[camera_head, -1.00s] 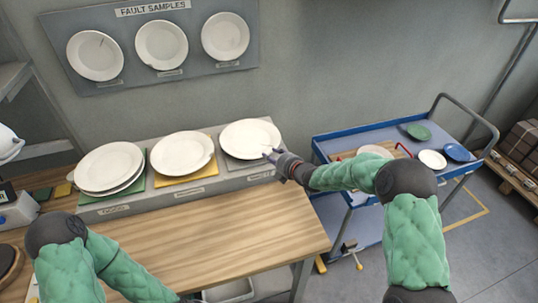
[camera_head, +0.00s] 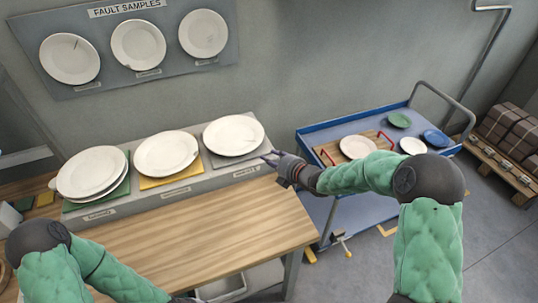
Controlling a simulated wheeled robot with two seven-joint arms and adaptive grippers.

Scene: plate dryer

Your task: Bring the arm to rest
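My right arm reaches in from the right, and its gripper (camera_head: 270,157) is just off the front right edge of the grey mat (camera_head: 232,159). Its dark fingers look parted, with nothing between them. A white plate (camera_head: 233,135) lies on that grey mat, behind the fingers and apart from them. Another white plate (camera_head: 166,153) lies on the yellow mat (camera_head: 172,181), and stacked white plates (camera_head: 91,172) lie on the green mat (camera_head: 98,203). My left arm is at the lower left; its gripper is below the picture edge.
The wooden bench top (camera_head: 215,224) is clear in front of the plate stand. A blue trolley (camera_head: 350,128) at the right holds a wooden board with a white plate (camera_head: 357,147) and several small dishes. A fault sample board (camera_head: 170,80) hangs on the wall.

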